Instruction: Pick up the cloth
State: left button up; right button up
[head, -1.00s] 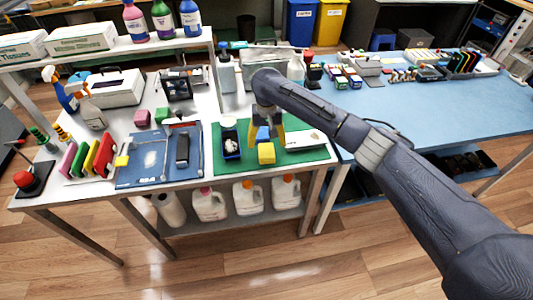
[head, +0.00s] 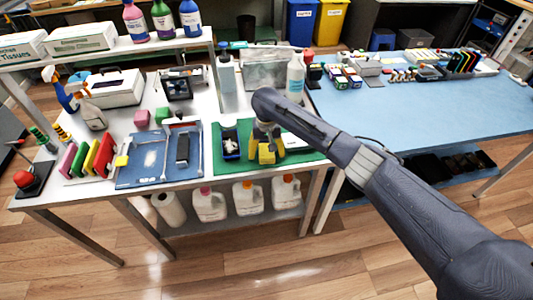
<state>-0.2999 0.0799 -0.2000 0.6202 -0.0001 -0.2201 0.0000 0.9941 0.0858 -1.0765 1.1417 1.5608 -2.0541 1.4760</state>
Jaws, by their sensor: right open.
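A small yellow folded piece (head: 267,155), which looks like the cloth, lies on the green mat (head: 300,155). My right gripper (head: 267,150) points down right over it, its yellow fingers open on either side of it. At this size I cannot tell whether the fingers touch it. The gripper hides part of its top. My left gripper is not in view.
A dark blue bin with white content (head: 230,146) stands just left of the gripper. Bottles (head: 295,75) stand behind. The blue table (head: 420,110) at right has free room.

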aim_at(267, 150)
jog(key=c, duration=1)
jog(key=shift+c, duration=0.2)
jog(key=shift+r, duration=0.1)
notch_tip(267, 150, up, 20)
dwell(0.4)
jog(key=shift+o, duration=1.4)
jog(key=c, duration=0.4)
